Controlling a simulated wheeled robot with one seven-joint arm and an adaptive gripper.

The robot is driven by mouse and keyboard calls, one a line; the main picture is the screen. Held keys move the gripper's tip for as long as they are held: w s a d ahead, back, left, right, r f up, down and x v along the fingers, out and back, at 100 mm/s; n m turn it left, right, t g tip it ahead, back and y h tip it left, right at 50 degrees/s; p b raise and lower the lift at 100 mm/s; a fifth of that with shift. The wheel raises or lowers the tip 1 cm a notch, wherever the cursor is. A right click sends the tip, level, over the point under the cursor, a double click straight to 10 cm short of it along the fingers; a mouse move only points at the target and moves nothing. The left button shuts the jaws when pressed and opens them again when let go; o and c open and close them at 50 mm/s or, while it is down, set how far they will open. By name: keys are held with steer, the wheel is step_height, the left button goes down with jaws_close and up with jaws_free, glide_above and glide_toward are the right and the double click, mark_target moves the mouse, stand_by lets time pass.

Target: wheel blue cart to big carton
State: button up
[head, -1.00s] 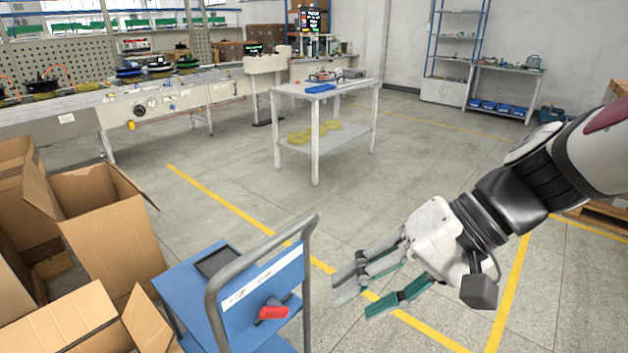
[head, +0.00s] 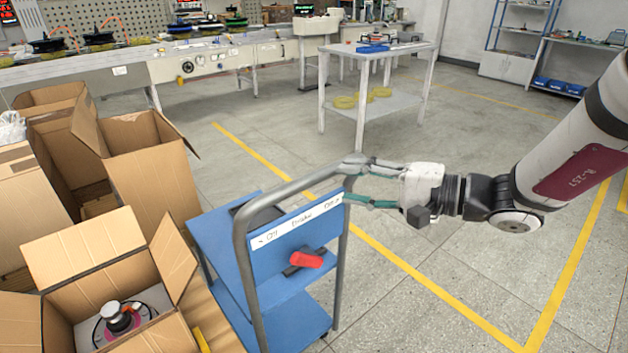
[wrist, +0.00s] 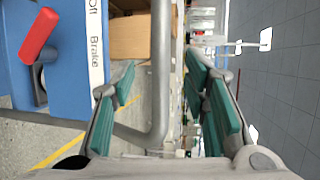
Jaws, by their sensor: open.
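The blue cart (head: 268,285) stands at the lower middle of the head view, with a grey tubular handle (head: 292,188) and a red brake lever (head: 306,260) on its labelled panel. My gripper (head: 348,180) is at the upper right corner of the handle. In the wrist view, the handle tube (wrist: 161,75) runs between my spread green fingers (wrist: 158,62). The fingers are open and not closed on it. Open cartons stand left of the cart: a tall one (head: 150,185) and a near one (head: 95,245) holding a hub motor (head: 118,318). I cannot tell which is the big carton.
A white table (head: 385,48) with a blue tray stands behind the cart. A long workbench (head: 215,65) runs along the back left. Yellow floor lines (head: 400,262) pass right of the cart. The floor there is clear; cartons crowd the left.

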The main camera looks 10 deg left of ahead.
mark_target(320, 180)
steer(key=b+x, duration=0.1)
steer(key=x, duration=0.7)
steer(key=shift+a+f, duration=0.1)
steer(key=shift+a, duration=0.2)
steer(key=shift+c, duration=0.5)
jaws_close()
